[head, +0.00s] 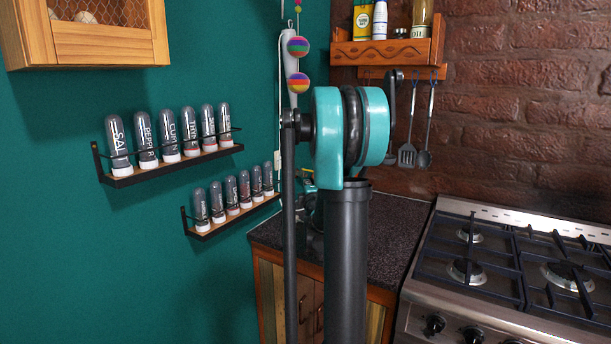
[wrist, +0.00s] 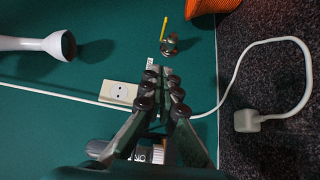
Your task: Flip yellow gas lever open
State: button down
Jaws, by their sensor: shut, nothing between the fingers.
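The yellow gas lever (wrist: 164,29) shows in the wrist view as a thin yellow bar above the middle, on a small metal valve (wrist: 169,46) at the green wall. My gripper (wrist: 164,78) is shut and empty, with its fingers close together. In the wrist view its tips lie just below the valve, apart from the lever in the picture; the depth gap is hard to judge.
A wall socket (wrist: 119,93) and a white cable (wrist: 270,42) with a plug (wrist: 246,121) lie near my fingers. A dark speckled countertop (head: 393,243) adjoins the stove (head: 508,270). Spice racks (head: 178,163) hang on the left wall; a utensil shelf (head: 385,53) hangs at the back.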

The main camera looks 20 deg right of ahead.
jog(key=w, duration=0.1)
send_near(308, 170)
jog(key=w+a, duration=0.2)
jog(key=w, duration=0.2)
jog(key=d, duration=0.1)
jog(key=w+d, duration=0.1)
jog(key=d, duration=0.1)
jog(key=shift+w+d+f, duration=0.1)
jog(key=shift+w+f, duration=0.05)
jog(key=shift+w, duration=0.15)
jog(key=shift+w+d, duration=0.3)
jog(key=shift+d, duration=0.5)
